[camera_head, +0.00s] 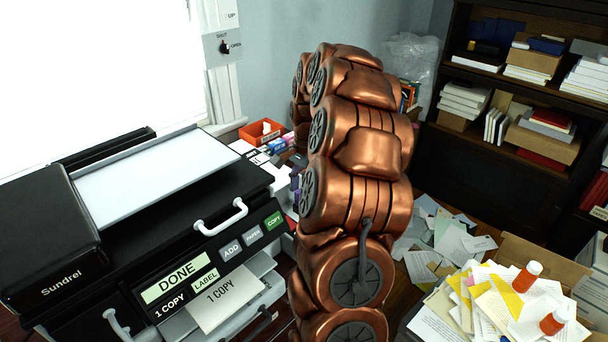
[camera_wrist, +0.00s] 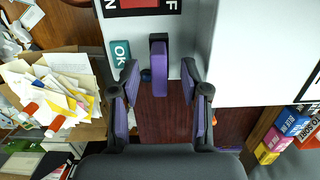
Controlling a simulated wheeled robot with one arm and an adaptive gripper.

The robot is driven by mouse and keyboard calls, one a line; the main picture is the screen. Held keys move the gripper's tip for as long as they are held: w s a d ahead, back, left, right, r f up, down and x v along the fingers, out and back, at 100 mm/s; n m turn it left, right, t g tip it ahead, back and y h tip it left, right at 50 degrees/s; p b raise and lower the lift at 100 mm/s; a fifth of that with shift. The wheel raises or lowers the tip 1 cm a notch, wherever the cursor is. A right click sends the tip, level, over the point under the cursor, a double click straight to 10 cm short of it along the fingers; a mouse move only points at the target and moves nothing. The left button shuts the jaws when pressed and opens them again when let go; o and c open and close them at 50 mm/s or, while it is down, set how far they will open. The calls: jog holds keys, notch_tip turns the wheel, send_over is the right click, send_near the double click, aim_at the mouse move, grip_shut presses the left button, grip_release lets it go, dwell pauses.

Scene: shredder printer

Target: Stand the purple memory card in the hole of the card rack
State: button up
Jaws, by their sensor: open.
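My gripper (camera_wrist: 160,92) is open in the wrist view, with dark fingers and purple pads spread left and right. A purple upright piece, which looks like the memory card (camera_wrist: 159,64), shows between the fingertips, with a gap on both sides. A black part adjoins its upper end; I cannot tell whether that is the card rack or whether the card stands in a hole. No rack is clearly recognisable. In the head view my copper arm hides most of the gripper and the area around it.
A black printer (camera_head: 225,250) reading DONE stands at left. A red-orange box (camera_head: 261,131) sits behind it. Colourful small boxes (camera_wrist: 295,121) lie at right in the wrist view.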

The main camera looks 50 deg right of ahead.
jog(key=shift+f, duration=0.5)
grip_shut()
jog(key=c, duration=0.6)
grip_release()
jog(key=shift+c, duration=0.2)
grip_shut()
jog(key=shift+r, duration=0.65)
